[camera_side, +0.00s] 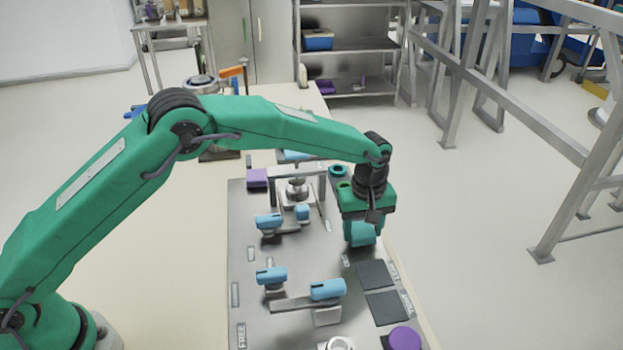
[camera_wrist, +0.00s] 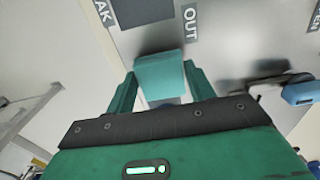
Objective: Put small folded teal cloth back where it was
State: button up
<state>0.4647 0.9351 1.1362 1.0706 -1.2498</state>
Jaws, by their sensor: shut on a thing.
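The small folded teal cloth (camera_wrist: 160,76) sits between the two green fingers of my gripper (camera_wrist: 161,88) in the wrist view. My gripper is shut on it. In the side view my gripper (camera_side: 362,222) points down over the right part of the grey board, with the teal cloth (camera_side: 363,235) at its lower end. Two dark square pads (camera_side: 377,275) (camera_side: 386,308) lie on the board nearer the camera, both bare. In the wrist view a dark pad (camera_wrist: 140,10) shows beyond the cloth, beside an "OUT" label (camera_wrist: 191,23). The cloth's height above the board is hard to tell.
Several blue handles, such as this one (camera_side: 328,289), stand on the grey board (camera_side: 240,215) left of my gripper. A purple block (camera_side: 257,178) is at the far left and a purple disc (camera_side: 404,339) at the near right. A teal ring (camera_side: 338,170) lies behind my gripper.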

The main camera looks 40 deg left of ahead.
aim_at(362, 232)
jog(key=shift+f, duration=0.55)
jog(key=shift+f, duration=0.1)
jog(key=o, duration=0.9)
jog(key=shift+o, duration=0.2)
notch_tip(362, 232, up, 12)
dwell(0.5)
